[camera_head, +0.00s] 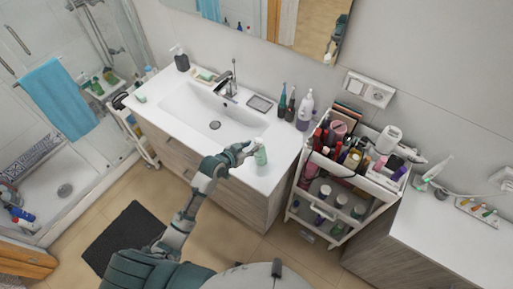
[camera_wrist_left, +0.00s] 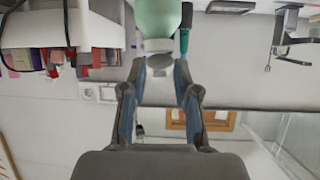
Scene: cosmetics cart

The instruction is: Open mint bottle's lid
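The mint bottle (camera_head: 260,155) stands upright on the white counter, in front of the sink and near the counter's front right part. My left gripper (camera_head: 248,148) is beside its upper part, on its left side. In the wrist view, which is upside down, the mint body (camera_wrist_left: 158,16) fills the top middle, with a pale lid (camera_wrist_left: 158,45) below it. My left fingertips (camera_wrist_left: 160,68) are apart, one on each side of the lid end. I cannot tell whether they touch it. My right gripper is not in view.
The sink basin (camera_head: 208,115) lies left of the bottle. A cosmetics cart (camera_head: 322,205) is on the right. The counter around the bottle is mostly clear.

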